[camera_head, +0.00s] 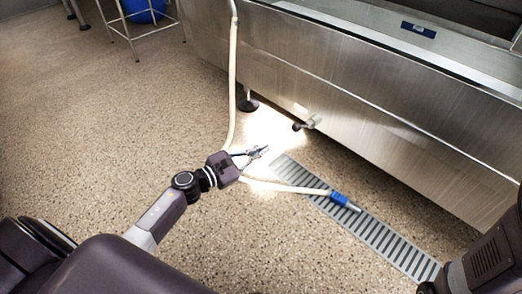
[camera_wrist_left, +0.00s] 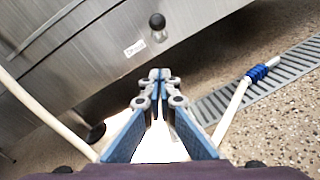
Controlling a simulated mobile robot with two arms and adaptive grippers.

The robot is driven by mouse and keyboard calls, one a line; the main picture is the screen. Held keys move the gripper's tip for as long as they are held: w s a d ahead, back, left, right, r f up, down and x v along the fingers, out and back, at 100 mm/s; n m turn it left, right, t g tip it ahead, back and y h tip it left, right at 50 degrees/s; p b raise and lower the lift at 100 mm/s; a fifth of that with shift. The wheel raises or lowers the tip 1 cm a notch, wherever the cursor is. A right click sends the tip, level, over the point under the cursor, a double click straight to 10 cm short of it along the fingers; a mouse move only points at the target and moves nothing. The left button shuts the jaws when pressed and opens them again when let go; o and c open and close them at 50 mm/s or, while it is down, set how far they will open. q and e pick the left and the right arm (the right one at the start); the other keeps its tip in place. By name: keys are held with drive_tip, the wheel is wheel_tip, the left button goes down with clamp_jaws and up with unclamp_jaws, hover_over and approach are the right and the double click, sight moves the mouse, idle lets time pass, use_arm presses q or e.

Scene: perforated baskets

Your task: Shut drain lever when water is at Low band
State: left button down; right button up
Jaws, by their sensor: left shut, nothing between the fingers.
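The drain lever (camera_head: 306,124) is a short metal handle with a black ball knob, low on the front of a steel tank (camera_head: 350,105). In the left wrist view the lever's black knob (camera_wrist_left: 157,20) shows near the top, beyond the fingers. My left gripper (camera_head: 263,150) is shut and empty, apart from the lever, to its left and nearer to me. Its fingertips (camera_wrist_left: 160,76) meet in the left wrist view. I cannot make out a water level or a Low band. Part of my right arm shows at the lower right; its gripper is out of view.
A cream hose (camera_head: 232,85) hangs by the tank and runs over the floor behind my left gripper to a blue nozzle (camera_head: 342,200). The nozzle lies over a slotted floor drain (camera_head: 385,243). A tank foot (camera_head: 248,104) stands left of the lever.

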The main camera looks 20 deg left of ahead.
sight(303, 126)
use_arm(q)
drive_tip(key=w+d+r, duration=0.2)
drive_tip(key=w+d, duration=0.3)
drive_tip(key=w, duration=0.1)
drive_tip(key=shift+w+r+b, duration=0.3)
drive_tip(key=shift+w+b, duration=0.05)
drive_tip(key=shift+b, duration=0.05)
